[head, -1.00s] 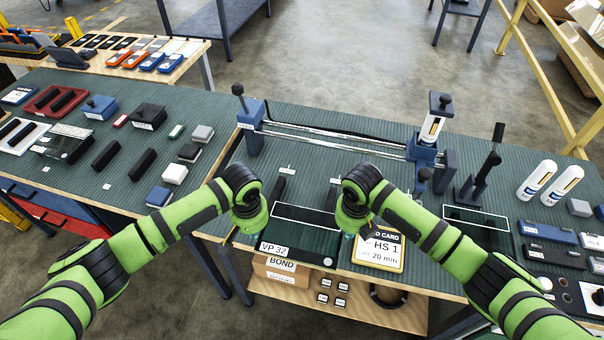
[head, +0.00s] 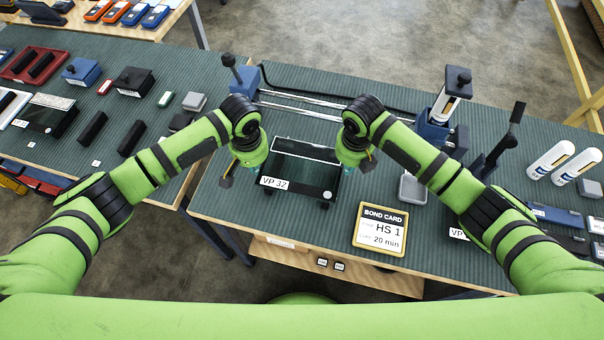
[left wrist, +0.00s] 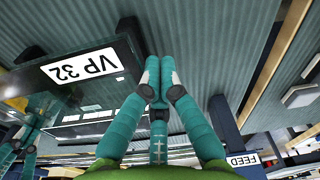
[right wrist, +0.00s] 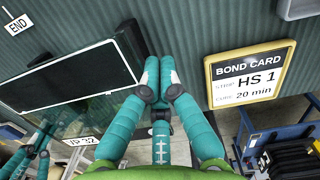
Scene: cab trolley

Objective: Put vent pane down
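The vent pane (head: 318,178), dark glass with a pale outline and a "VP 32" label, lies flat between my two grippers above the green mat. Dark support bars (head: 325,205) show under its front edge; I cannot tell whether it rests on them. My left gripper (head: 246,172) is at its left end, and in the left wrist view its fingers (left wrist: 158,88) are closed at the pane's dark edge. My right gripper (head: 354,170) is at its right end, and in the right wrist view its fingers (right wrist: 160,88) are likewise closed there. The fingers hide the contact.
A yellow-framed bond card (head: 381,230) lies right of the pane. Metal rails (head: 300,110) with a blue clamp (head: 246,76) run behind it. White cartridges (head: 562,162) and a dark lever stand (head: 495,150) are at right. The mat in front of the pane is clear.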

